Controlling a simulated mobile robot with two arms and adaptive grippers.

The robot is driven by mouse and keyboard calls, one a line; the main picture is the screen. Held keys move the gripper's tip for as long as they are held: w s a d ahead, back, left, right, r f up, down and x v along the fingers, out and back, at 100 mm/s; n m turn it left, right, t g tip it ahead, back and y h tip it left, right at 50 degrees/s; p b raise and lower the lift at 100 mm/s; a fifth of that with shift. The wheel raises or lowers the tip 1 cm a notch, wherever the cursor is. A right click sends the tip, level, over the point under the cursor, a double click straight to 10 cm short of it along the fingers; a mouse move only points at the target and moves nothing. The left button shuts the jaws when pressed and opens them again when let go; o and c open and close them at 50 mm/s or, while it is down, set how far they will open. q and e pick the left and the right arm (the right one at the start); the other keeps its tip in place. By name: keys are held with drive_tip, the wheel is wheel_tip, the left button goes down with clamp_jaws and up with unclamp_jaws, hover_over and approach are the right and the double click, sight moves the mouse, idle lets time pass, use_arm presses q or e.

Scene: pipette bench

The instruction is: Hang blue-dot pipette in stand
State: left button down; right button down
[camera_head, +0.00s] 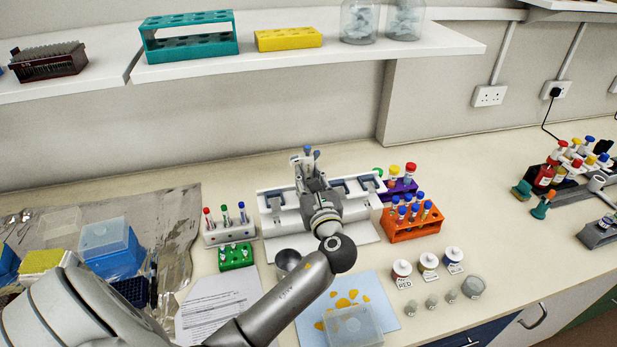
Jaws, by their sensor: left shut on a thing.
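The white pipette stand (270,222) sits on the bench in the middle of the view, with grey-blue holders along its top. My left gripper (311,174) is in front of the stand's middle, over its top edge. It is shut on the blue-dot pipette (308,151), of which only the upper end with blue parts shows above the fingers. The pipette's lower part is hidden behind my gripper and wrist. I cannot tell whether the pipette touches the stand. My right gripper is not in view.
Left of the stand are a white tube rack (230,236) and a green rack (236,257); right are an orange rack (412,226) and a purple rack (399,187). A metal cup (287,262) stands close in front. A shelf (300,58) hangs above. Bench right of the orange rack is clear.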

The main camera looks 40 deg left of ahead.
use_arm(q)
drive_tip(key=shift+f, duration=0.5)
drive_tip(key=c, duration=1.1)
unclamp_jaws()
drive_tip(key=v, duration=1.2)
